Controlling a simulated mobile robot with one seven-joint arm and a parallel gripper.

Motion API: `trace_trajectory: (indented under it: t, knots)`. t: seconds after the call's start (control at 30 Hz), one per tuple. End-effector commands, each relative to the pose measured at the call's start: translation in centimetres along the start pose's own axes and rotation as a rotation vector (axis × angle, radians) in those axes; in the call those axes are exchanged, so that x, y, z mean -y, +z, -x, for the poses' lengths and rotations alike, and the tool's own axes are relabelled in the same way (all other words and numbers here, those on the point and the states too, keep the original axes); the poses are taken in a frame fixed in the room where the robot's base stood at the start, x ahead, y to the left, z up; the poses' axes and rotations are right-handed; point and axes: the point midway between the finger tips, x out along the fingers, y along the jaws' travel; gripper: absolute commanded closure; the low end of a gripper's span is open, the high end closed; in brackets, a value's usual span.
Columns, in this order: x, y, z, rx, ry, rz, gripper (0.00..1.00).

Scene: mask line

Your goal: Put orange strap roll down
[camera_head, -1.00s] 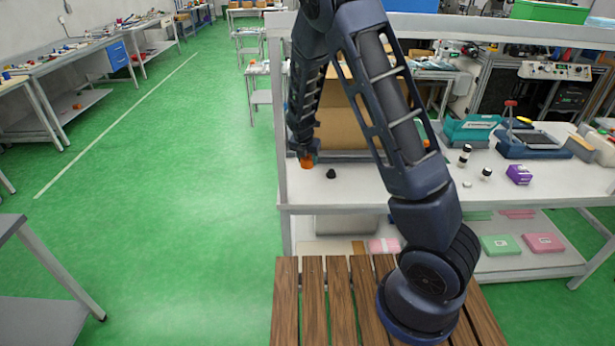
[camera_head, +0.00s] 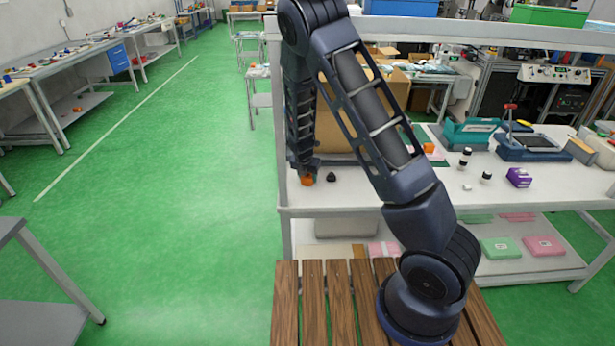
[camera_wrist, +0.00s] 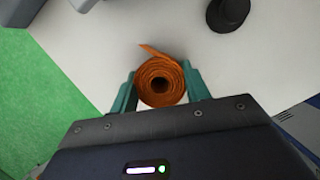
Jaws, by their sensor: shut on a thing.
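The orange strap roll (camera_wrist: 160,82) is between the two teal fingers of my gripper (camera_wrist: 160,88) in the wrist view, with its loose end pointing up and left. My gripper is shut on it. In the head view the orange strap roll (camera_head: 307,181) shows below my gripper (camera_head: 305,176) at the left end of the white workbench (camera_head: 355,190). It is at or just above the bench top; I cannot tell whether it touches.
A small black knob-like object (camera_head: 331,177) stands just right of the roll. A cardboard box (camera_head: 340,120) is behind my arm. Small bottles (camera_head: 465,158) and a purple box (camera_head: 518,177) stand farther right. The bench's left edge is close, with green floor (camera_head: 200,230) beyond.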

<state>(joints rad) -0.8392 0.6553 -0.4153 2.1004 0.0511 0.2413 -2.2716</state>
Motion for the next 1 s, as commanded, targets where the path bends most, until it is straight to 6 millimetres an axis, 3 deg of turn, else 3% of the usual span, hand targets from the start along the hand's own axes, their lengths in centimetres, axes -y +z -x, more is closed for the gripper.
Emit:
trace_trajectory:
  t: [0.03, 0.13, 0.53, 1.0]
  knots:
    - [0.0, 0.0, -0.1, 0.000, 0.000, 0.000, 0.49]
    - [0.0, 0.0, 0.0, 0.000, 0.000, 0.000, 0.31]
    - [0.0, 0.1, 0.4, 0.001, 0.001, 0.000, 0.31]
    - [0.0, 0.1, 4.2, 0.000, 0.001, 0.000, 0.31]
